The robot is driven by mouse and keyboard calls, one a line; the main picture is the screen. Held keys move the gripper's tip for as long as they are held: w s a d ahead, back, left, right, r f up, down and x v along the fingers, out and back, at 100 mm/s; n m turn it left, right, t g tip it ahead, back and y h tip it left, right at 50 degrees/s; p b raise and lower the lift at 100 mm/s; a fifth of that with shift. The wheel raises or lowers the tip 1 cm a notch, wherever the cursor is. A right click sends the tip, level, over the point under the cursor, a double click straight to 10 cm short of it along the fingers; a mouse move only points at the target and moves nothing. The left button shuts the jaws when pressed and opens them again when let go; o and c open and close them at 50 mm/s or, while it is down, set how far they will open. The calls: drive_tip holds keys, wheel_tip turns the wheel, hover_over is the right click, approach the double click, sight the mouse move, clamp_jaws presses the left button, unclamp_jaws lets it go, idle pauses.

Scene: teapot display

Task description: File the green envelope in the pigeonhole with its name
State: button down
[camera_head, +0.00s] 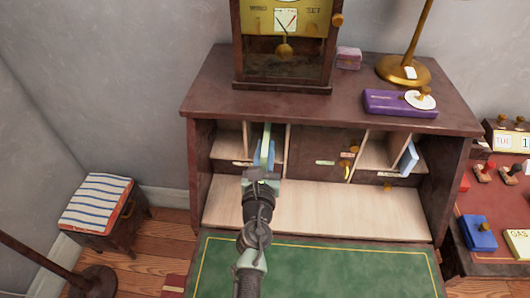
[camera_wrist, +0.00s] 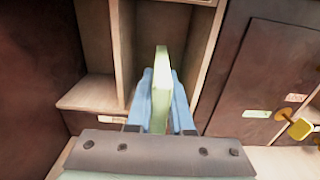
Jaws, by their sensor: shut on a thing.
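The green envelope (camera_wrist: 161,80) stands on edge between the two blue fingers of my gripper (camera_wrist: 162,98), which is shut on it. In the head view my gripper (camera_head: 264,163) is at the left part of the desk, and the envelope (camera_head: 265,145) points into a left-hand pigeonhole (camera_head: 278,142). In the wrist view the envelope's far end lies between the upright walls of this narrow pigeonhole (camera_wrist: 198,75). How deep it reaches is hard to tell. Label strips (camera_head: 243,163) sit at the shelf's front edge; their names are too small to read.
A blue envelope (camera_head: 408,158) leans in a right-hand pigeonhole. A small door (camera_wrist: 275,80) with a yellow knob (camera_wrist: 300,129) is right of my gripper. A clock (camera_head: 283,45), purple box (camera_head: 385,102) and brass lamp (camera_head: 403,72) stand on top. The writing surface (camera_head: 320,208) is clear.

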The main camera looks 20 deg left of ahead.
drive_tip(key=c, duration=0.7)
unclamp_jaws()
drive_tip(key=shift+c, duration=0.2)
drive_tip(key=v, duration=1.3)
drive_tip(key=shift+r, duration=0.1)
